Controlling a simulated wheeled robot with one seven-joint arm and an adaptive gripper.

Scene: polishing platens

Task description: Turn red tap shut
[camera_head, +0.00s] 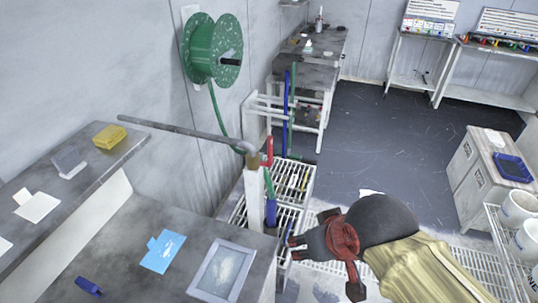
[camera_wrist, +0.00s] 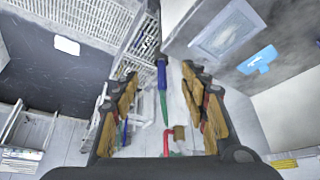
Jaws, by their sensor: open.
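The red tap (camera_head: 267,152) is a small red handle beside the elbow of a grey pipe (camera_head: 180,131), at the top of a pale post (camera_head: 254,195) in the head view. Its red part also shows low in the wrist view (camera_wrist: 178,154), close to the palm side and partly cut off by the gripper body. My gripper (camera_head: 288,247) is below and right of the tap in the head view, apart from it. In the wrist view its two fingers (camera_wrist: 160,72) are spread wide with nothing gripped between them.
A green hose with a blue end (camera_head: 271,210) hangs by the post. A grey bench (camera_head: 120,235) with a blue cloth (camera_head: 162,251) and a framed plate (camera_head: 222,270) is to the left. A green hose reel (camera_head: 213,48) is on the wall. Open floor (camera_head: 370,130) lies behind.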

